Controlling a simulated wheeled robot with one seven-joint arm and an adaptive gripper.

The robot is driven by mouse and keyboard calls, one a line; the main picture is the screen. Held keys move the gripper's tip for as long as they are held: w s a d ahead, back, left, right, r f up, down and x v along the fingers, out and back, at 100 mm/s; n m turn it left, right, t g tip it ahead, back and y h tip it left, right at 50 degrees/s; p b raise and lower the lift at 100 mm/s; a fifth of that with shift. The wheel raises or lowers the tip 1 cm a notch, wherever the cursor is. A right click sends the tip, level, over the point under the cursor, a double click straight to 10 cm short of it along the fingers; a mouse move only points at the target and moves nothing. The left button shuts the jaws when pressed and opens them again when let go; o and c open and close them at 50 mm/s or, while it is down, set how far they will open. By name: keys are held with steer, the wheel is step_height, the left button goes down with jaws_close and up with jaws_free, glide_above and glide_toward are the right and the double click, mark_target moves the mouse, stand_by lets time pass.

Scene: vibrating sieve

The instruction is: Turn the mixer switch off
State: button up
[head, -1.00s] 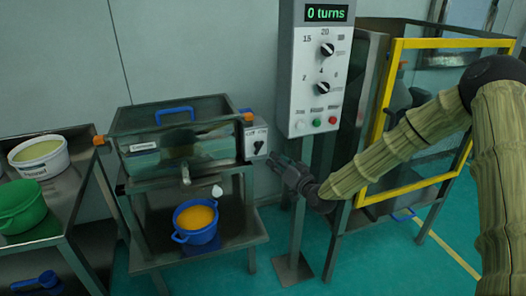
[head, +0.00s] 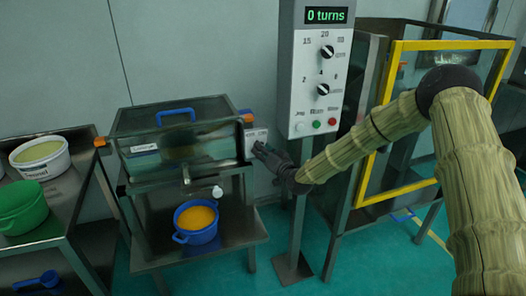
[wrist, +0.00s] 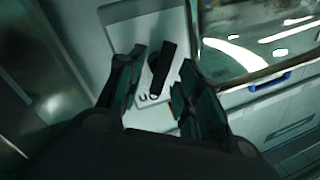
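The mixer switch is a black rotary knob (wrist: 163,68) on a pale switch box (head: 255,136) at the right end of the steel mixer (head: 185,153). Part of an upside-down "ON" label shows by the knob in the wrist view. My gripper (head: 259,148) is in front of the box and hides the knob in the head view. In the wrist view my gripper (wrist: 162,64) is open, with one dark finger on each side of the knob. I cannot tell whether either finger touches it.
A control panel (head: 316,70) reading "0 turns" stands on a post right of the mixer, close to my arm. A blue pot (head: 196,222) with orange contents sits below the mixer. A yellow-framed enclosure (head: 440,44) is behind my arm. A side table holds a green pot (head: 20,207).

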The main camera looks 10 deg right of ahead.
jaws_close()
steer(key=shift+a+n, duration=0.1)
steer(key=shift+n, duration=0.2)
steer(key=n, duration=0.3)
steer(key=n+g+h+b, duration=0.1)
steer(key=n, duration=0.2)
steer(key=n+h+b, duration=0.1)
steer(key=n, duration=0.3)
steer(key=shift+s+a+r+g, duration=0.1)
steer(key=shift+a+r+g, duration=0.05)
steer(key=shift+a+g, duration=0.2)
stand_by(0.6)
jaws_free()
